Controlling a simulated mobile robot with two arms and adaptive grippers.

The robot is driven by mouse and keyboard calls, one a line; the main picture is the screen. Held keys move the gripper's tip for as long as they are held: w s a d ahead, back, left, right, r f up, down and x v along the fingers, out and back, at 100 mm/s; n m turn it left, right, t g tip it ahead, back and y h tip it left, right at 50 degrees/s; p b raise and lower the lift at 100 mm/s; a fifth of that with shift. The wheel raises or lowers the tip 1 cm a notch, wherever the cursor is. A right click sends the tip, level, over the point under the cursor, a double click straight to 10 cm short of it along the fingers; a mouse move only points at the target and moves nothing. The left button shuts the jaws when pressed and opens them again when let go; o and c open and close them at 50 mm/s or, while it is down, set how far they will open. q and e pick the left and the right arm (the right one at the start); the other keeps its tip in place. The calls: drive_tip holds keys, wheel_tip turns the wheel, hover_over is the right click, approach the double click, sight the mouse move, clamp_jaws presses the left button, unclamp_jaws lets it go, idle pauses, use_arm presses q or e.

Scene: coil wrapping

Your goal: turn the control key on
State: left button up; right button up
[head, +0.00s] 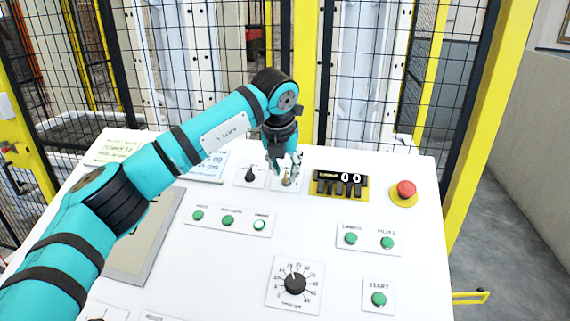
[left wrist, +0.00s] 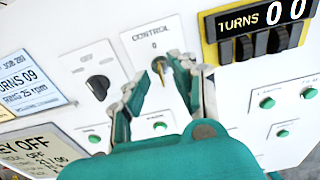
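The control key (left wrist: 160,70) is a brass-coloured key on a white plate labelled CONTROL, with a 0 mark above it. It also shows in the head view (head: 287,179), partly covered by my left gripper. My left gripper (left wrist: 158,80) is open, with one finger on each side of the key. I cannot tell whether either finger touches it. The key stands roughly upright, leaning a little toward the 0 mark. My right gripper is in neither view.
A black selector knob (head: 250,174) sits left of the key. The TURNS counter (head: 340,184) reading 00 is to the right, then a red emergency button (head: 405,189). Green buttons and a speed dial (head: 295,283) are nearer on the white panel (head: 230,255). A mesh fence stands behind.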

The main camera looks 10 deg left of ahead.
use_arm(q)
drive_tip(key=shift+w+f, duration=0.2)
drive_tip(key=shift+f, duration=0.2)
clamp_jaws()
drive_tip(key=shift+m, duration=0.4)
drive_tip(key=m+b, duration=0.1)
drive_tip(key=m, duration=0.1)
drive_tip(key=shift+m, duration=0.4)
drive_tip(key=m, duration=0.3)
drive_tip(key=shift+d+m+b, duration=0.15)
drive_tip(key=shift+m+b, duration=0.15)
drive_tip(key=shift+b, duration=0.1)
drive_tip(key=m, duration=0.5)
drive_tip(key=shift+s+d, duration=0.1)
drive_tip(key=shift+s, duration=0.05)
drive_tip(key=m, duration=0.5)
drive_tip(key=shift+s, duration=0.1)
drive_tip(key=shift+m, duration=0.4)
